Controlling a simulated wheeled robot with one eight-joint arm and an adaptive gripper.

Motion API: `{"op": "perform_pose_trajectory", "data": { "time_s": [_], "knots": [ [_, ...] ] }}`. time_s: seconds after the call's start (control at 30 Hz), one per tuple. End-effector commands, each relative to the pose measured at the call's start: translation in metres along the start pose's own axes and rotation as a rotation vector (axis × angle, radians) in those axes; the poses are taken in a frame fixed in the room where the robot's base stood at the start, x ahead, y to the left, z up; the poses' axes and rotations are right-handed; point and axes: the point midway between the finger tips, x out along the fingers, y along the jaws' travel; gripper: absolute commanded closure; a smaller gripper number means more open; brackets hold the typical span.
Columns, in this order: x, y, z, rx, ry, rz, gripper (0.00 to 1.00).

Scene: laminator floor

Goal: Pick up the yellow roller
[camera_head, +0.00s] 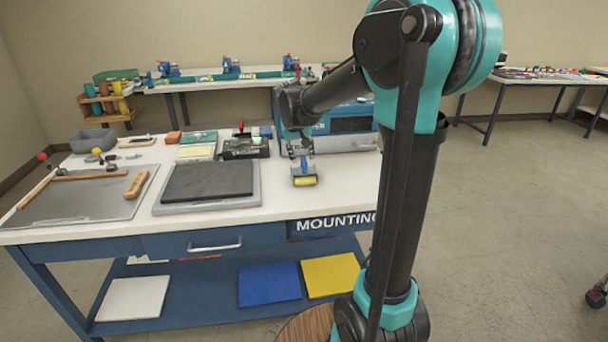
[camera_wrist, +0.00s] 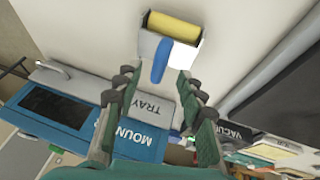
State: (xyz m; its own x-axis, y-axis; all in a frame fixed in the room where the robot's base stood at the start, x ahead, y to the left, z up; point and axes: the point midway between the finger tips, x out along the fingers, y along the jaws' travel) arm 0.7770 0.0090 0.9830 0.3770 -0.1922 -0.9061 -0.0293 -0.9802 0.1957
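The yellow roller (camera_head: 304,181) has a grey metal frame and a blue handle (camera_head: 305,167). It lies on the white worktop near the front edge, just left of my arm. In the wrist view the yellow roller (camera_wrist: 173,28) is at the top, with its blue handle (camera_wrist: 161,62) pointing down toward my gripper. My gripper (camera_wrist: 155,78) is open and empty, its two fingers spread either side of the handle's end in that picture. In the head view my gripper (camera_head: 299,142) is above and behind the roller, partly hard to make out.
A dark mat on a grey tray (camera_head: 257,185) lies left of the roller. A blue machine (camera_head: 345,122) with a grey front tray stands behind it. A black-and-red device (camera_head: 243,146) and a cutting board with wooden bar (camera_head: 75,200) are further left. The worktop around the roller is clear.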

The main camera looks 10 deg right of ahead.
Motion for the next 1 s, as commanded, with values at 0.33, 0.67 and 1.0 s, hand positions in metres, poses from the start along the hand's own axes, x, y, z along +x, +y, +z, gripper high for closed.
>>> {"op": "perform_pose_trajectory", "data": {
  "time_s": [0.33,0.67,1.0],
  "knots": [
    [0.033,0.002,-0.002,0.001,0.0,0.0,0.61],
    [0.032,0.002,-0.002,0.001,0.0,0.0,0.8],
    [0.032,0.002,-0.002,0.001,0.0,0.0,1.0]
  ]
}}
